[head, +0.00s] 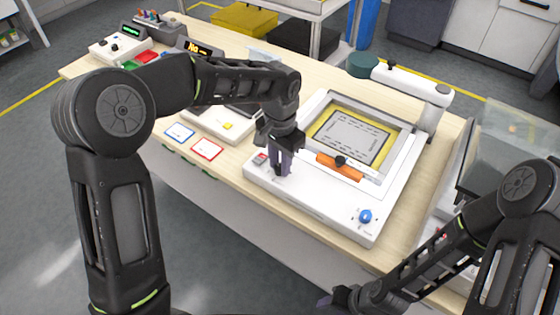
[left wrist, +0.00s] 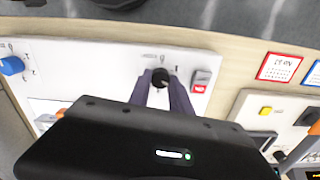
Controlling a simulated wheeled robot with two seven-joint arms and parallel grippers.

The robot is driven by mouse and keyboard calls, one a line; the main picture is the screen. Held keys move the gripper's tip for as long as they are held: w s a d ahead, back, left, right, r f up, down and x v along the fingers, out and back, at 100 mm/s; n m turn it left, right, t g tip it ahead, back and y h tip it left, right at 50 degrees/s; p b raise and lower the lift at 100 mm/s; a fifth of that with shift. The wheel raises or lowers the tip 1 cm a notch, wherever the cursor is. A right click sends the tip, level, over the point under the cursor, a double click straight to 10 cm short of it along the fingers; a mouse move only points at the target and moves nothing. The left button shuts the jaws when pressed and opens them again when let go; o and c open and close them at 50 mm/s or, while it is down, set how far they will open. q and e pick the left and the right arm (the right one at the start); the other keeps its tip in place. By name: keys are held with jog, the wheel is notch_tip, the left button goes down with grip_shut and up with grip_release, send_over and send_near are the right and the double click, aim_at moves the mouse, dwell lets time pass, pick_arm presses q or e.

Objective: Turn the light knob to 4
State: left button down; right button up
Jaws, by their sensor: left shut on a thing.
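A white printing or light-box device (head: 318,203) stands on the wooden table, with a framed panel (head: 356,133) on top. A black knob (left wrist: 160,76) is on its front strip, between my left fingertips in the left wrist view. My left gripper (head: 280,168) points down and is shut on this knob; in the head view the fingers mostly hide it. The label and marks beside the knob are too small to read. A blue knob (head: 365,216) is at the device's right front corner, apart from both grippers. My right gripper (head: 342,299) is low in the head view, its fingers unclear.
A red switch (head: 260,158) is close beside my left gripper; it also shows in the left wrist view (left wrist: 201,80). An orange handle (head: 340,167) lies along the panel's front. Blue and red cards (head: 206,149) are on the table to the left. A white arm (head: 412,82) stands behind.

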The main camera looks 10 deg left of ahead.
pick_arm(q)
jog(key=m+p, duration=0.1)
jog(key=m, duration=0.5)
jog(key=shift+m, duration=0.3)
jog(key=m+p, duration=0.1)
jog(key=m, duration=0.5)
jog(key=shift+s, duration=0.1)
jog(key=m+p, duration=0.2)
jog(key=m, duration=0.4)
jog(key=shift+m, duration=0.3)
jog(key=m+p, duration=0.2)
jog(key=m, duration=0.4)
jog(key=shift+m, duration=0.3)
jog(key=c, duration=1.2)
grip_release()
